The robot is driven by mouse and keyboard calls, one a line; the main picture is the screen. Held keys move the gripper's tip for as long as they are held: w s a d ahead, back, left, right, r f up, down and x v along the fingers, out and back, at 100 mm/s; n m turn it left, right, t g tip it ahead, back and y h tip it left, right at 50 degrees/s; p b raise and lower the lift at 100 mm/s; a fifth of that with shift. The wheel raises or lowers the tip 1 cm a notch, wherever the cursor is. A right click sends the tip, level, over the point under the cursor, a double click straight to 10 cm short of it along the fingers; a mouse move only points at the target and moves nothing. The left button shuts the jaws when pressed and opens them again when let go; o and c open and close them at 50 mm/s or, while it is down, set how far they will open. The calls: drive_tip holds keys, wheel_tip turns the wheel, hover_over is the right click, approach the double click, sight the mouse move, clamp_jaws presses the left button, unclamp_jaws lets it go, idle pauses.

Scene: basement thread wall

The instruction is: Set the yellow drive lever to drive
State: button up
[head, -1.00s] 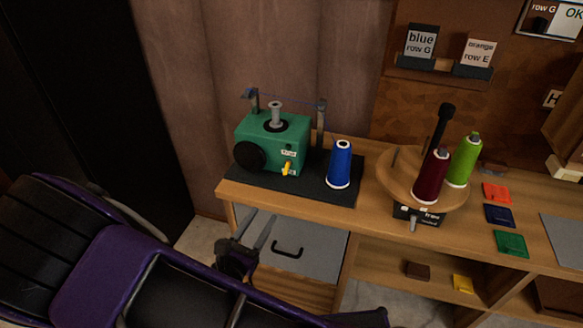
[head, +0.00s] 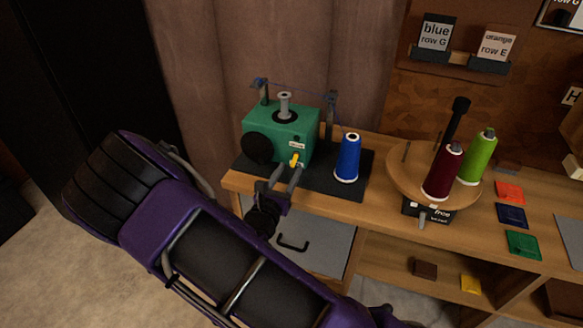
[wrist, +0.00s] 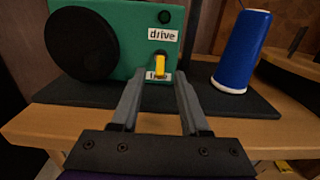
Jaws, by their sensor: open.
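The yellow drive lever (head: 296,160) is on the front of the green winder box (head: 288,128). In the wrist view the lever (wrist: 160,67) hangs down from a dark slot, below the "drive" label (wrist: 163,36). Its lower end is over a second label (wrist: 154,75), mostly hidden. My gripper (wrist: 160,78) is open and empty in front of the box. Its two fingers point at the lever, one on each side in the wrist view. In the head view my gripper (head: 284,176) is just below the lever. I cannot tell whether it touches the lever.
A blue thread cone (head: 347,158) stands on the dark mat (head: 320,182), right of the box. A round wooden stand (head: 400,170) holds dark red (head: 443,172) and green (head: 477,157) cones. The bench edge (wrist: 80,119) lies below my fingers.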

sight(292, 165)
drive_tip(key=shift+x, duration=1.5)
drive_tip(key=shift+c, duration=0.3)
clamp_jaws()
